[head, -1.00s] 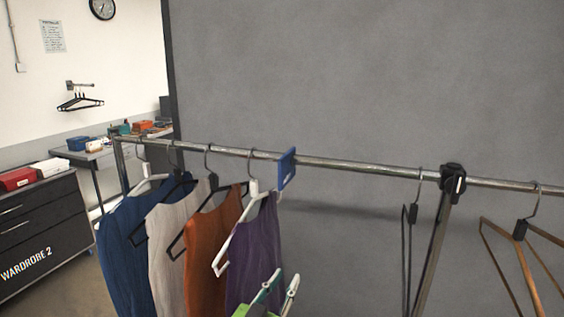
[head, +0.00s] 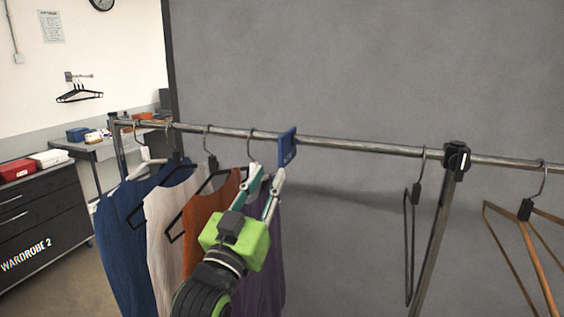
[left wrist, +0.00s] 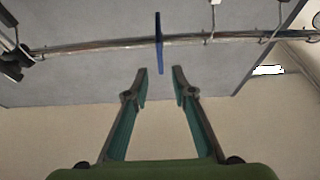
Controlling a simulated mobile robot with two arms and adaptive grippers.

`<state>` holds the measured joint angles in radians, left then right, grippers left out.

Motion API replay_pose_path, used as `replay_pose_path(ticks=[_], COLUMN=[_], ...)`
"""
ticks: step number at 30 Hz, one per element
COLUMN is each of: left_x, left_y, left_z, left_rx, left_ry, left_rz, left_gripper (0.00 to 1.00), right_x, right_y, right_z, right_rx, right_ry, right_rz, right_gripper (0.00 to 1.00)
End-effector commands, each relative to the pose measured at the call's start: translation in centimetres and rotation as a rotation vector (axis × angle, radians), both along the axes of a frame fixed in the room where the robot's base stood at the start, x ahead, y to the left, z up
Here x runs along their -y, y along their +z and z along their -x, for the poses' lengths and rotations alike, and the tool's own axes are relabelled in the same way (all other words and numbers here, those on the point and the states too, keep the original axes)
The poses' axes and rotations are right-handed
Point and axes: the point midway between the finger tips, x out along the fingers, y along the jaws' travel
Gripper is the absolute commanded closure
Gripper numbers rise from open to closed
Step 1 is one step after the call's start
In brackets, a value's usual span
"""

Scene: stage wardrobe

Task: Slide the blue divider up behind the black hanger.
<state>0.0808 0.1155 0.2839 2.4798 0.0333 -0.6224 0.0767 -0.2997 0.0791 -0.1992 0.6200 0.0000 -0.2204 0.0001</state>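The blue divider (head: 287,147) hangs on the metal rail, just right of the white hanger (head: 256,172) with the purple garment. An empty black hanger (head: 410,245) hangs farther right, before the upright post. Other black hangers (head: 212,163) carry garments to the left. My left gripper (head: 268,174) is open and empty, just below the divider, in front of the purple garment. In the left wrist view the divider (left wrist: 159,42) stands edge-on beyond the gap between the open fingers (left wrist: 160,72), apart from them. My right gripper is not in view.
The rail (head: 360,147) is bare between the divider and the empty black hanger. A black clamp (head: 456,158) joins the post to the rail. A wooden hanger (head: 530,240) hangs at the far right. A grey wall stands behind.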

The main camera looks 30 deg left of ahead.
Motion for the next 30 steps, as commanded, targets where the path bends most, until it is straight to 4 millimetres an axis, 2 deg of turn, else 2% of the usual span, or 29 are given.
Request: replay_pose_path(ticks=[1, 4, 6, 12, 16, 21, 29, 30], left_x=[-0.1, -0.3, -0.7, -1.5, -1.9, -2.1, -2.1, -2.1], left_y=[-0.1, 0.3, 1.7, 3.1, 3.6, 3.8, 3.7, 3.7], left_z=[-0.4, -1.1, -2.5, -6.0, -7.5, -8.4, -8.5, -8.5], left_rx=[0.007, 0.005, -0.001, -0.002, -0.002, -0.002, -0.001, -0.001], left_ry=[0.000, 0.001, 0.001, 0.001, 0.002, 0.001, 0.001, 0.001], left_rz=[-0.002, -0.002, 0.001, 0.000, 0.000, 0.000, 0.000, 0.000], left_gripper=[0.76, 0.76, 0.76, 0.76, 0.76, 0.76, 0.76, 0.82], right_x=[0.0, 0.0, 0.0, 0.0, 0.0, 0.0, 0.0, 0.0], right_y=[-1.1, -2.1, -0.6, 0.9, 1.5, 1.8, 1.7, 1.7], right_z=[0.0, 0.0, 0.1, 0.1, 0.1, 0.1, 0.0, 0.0], right_rx=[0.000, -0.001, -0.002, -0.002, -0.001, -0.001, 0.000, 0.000], right_ry=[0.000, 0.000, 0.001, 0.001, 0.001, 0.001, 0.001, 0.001], right_rz=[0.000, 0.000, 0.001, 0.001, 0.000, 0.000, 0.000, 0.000], right_gripper=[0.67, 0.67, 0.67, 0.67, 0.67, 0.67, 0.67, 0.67])
